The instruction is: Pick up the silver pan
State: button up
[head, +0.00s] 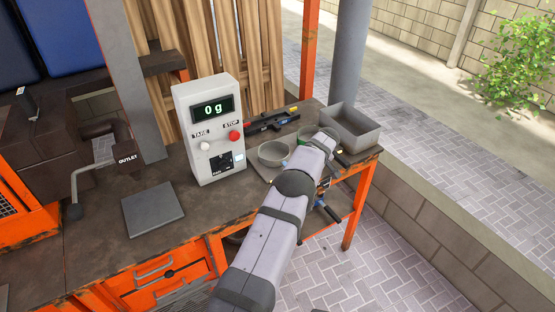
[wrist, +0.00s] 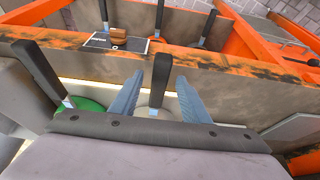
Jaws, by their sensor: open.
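In the wrist view, my gripper (wrist: 158,98) has its two blue-grey fingers apart. Between them, a black upright handle (wrist: 161,75) joins a pale silver pan (wrist: 156,112), which shows only in part. The fingers stand on either side of the handle, with nothing visibly clamped; I cannot tell whether they touch it. The gripper body hides the rest of the pan. In the head view, my arm covers the right end of the bench, and I cannot pick out the silver pan with certainty there.
A green pan (wrist: 90,104) with a black handle is left of my fingers. In the head view, a grey bowl (head: 273,154) sits beside the scale display (head: 209,130), which reads 0 g. A grey open box (head: 352,138) is at the right corner. A flat grey plate (head: 152,209) lies left.

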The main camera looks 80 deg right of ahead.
jog(key=shift+r, duration=0.1)
grip_shut()
jog(key=shift+r, duration=0.15)
notch_tip(320, 180, up, 28)
jog(key=p, duration=1.2)
jog(key=shift+f, duration=0.2)
